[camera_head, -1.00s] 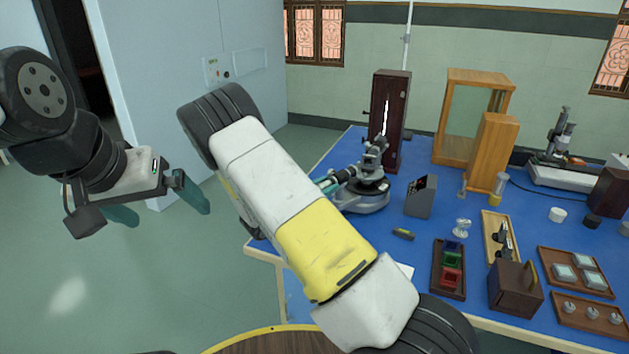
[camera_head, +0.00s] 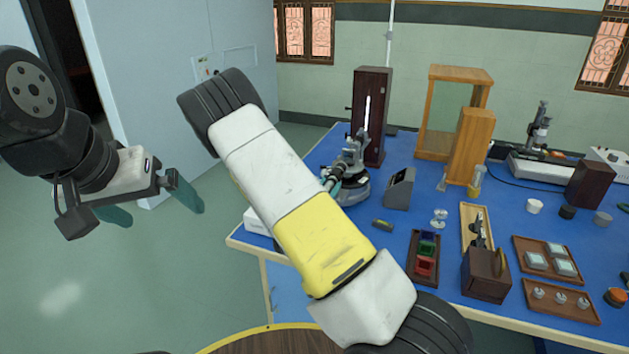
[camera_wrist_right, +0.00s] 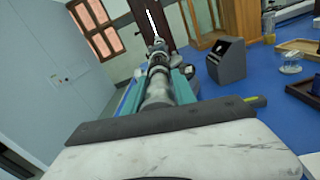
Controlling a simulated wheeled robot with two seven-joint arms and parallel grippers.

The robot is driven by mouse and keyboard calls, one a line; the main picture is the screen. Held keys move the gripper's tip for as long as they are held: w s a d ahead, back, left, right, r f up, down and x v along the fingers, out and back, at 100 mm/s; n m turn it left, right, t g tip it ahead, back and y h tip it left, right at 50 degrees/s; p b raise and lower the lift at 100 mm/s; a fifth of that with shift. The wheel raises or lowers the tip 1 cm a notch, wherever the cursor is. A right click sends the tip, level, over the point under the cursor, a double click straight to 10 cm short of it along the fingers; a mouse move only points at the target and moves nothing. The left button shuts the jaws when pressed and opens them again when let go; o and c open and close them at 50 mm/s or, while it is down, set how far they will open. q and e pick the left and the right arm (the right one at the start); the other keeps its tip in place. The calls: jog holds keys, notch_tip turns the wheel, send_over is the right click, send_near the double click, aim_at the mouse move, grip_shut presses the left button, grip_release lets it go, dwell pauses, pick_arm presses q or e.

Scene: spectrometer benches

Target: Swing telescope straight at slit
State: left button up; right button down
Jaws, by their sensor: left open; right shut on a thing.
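The spectrometer (camera_head: 352,186) is a grey instrument on a round base on the blue bench. My right gripper (camera_wrist_right: 157,92) is shut on its telescope tube (camera_wrist_right: 158,84), a teal finger on each side. In the right wrist view the tube points up the picture, toward the dark wooden lamp housing (camera_wrist_right: 148,12). In the head view this housing (camera_head: 379,128) stands behind the spectrometer, with a bright vertical slit (camera_head: 367,112). My right forearm hides part of the spectrometer's left side. My left gripper (camera_head: 150,203) is open and empty over the floor at left.
A grey angled box (camera_head: 399,190) stands right of the spectrometer, with a small level-like block (camera_head: 383,225) in front. Trays, a wooden box (camera_head: 486,275) and a glass-fronted case (camera_head: 451,120) fill the bench further right. Left of the bench is open floor.

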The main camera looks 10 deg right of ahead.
jog(key=c, duration=1.2)
grip_release()
jog(key=shift+c, duration=0.2)
jog(key=shift+a, duration=0.1)
jog(key=v, duration=0.7)
jog(key=shift+s+a, duration=0.2)
jog(key=shift+s, duration=0.1)
